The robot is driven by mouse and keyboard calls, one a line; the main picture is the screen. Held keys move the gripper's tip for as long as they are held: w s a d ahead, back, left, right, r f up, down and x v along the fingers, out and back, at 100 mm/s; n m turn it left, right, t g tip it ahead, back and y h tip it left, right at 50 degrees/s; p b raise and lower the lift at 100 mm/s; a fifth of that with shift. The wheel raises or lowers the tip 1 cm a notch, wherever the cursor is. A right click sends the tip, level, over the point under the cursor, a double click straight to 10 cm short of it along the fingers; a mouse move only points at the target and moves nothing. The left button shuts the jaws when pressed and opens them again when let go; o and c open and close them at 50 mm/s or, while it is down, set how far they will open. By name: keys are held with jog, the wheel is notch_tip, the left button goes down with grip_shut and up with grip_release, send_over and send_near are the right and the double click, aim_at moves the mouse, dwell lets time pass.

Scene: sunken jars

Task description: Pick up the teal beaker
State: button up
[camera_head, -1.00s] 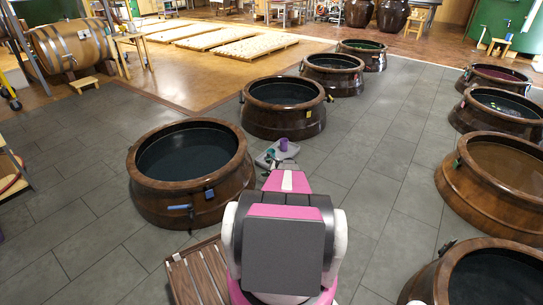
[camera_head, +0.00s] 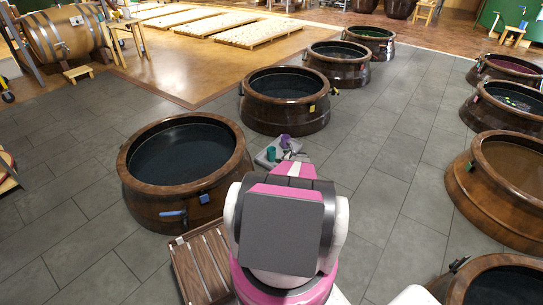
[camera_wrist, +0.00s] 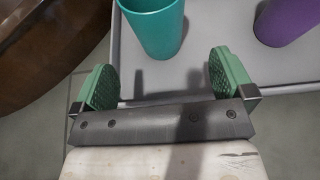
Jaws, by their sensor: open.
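The teal beaker (camera_wrist: 158,28) stands upright on a grey tray (camera_wrist: 215,50) in the wrist view, its upper part cut off by the frame's top edge. It shows small in the head view (camera_head: 271,153). My gripper (camera_wrist: 160,76) is open and empty, its two green pads apart. The beaker is just beyond the pads, roughly centred between them and not held. A purple beaker (camera_wrist: 284,20) stands on the same tray to the right, also seen in the head view (camera_head: 285,141). My arm hides part of the tray in the head view.
A large brown jar (camera_head: 127,195) with dark liquid stands close left of the tray, and its curved side (camera_wrist: 45,40) fills the wrist view's upper left. Another jar (camera_head: 260,118) stands behind. A slatted wooden step (camera_head: 205,265) is beside my base. Grey floor (camera_head: 370,165) to the right is clear.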

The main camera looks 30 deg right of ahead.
aim_at(273, 155)
jog(key=x, duration=0.7)
jog(key=shift+w+a, duration=0.2)
jog(key=shift+w, duration=0.15)
jog(key=c, duration=1)
